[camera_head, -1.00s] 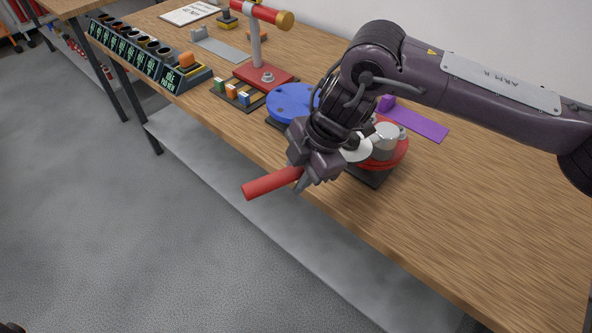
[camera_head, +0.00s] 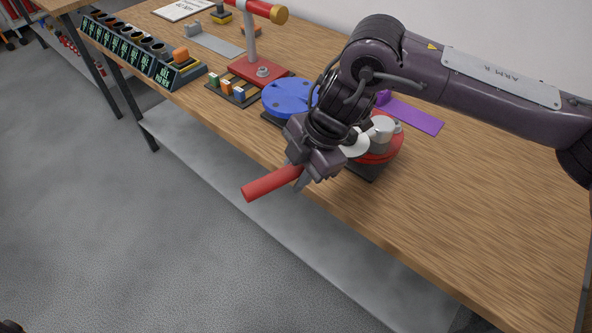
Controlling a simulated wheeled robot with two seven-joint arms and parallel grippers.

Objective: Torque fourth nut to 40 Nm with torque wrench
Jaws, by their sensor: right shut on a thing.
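My right gripper (camera_head: 300,178) is shut on a red cylindrical handle (camera_head: 268,184), which I take to be the torque wrench's. The handle sticks out to the left, past the front edge of the bench. The rest of the tool is hidden behind the gripper and wrist. Behind the wrist stands a red round valve body (camera_head: 385,149) with a grey metal part (camera_head: 382,131) on top, on a dark base. A blue disc (camera_head: 288,96) with several dark holes sits to its left. I cannot make out the fourth nut. My left gripper is not in view.
The wooden bench (camera_head: 480,205) is clear at the right. A purple strip (camera_head: 414,117) lies behind the valve. A red stand (camera_head: 258,69) with a post, a small coloured-block tray (camera_head: 232,90) and a row of labelled holders (camera_head: 133,53) stand to the left.

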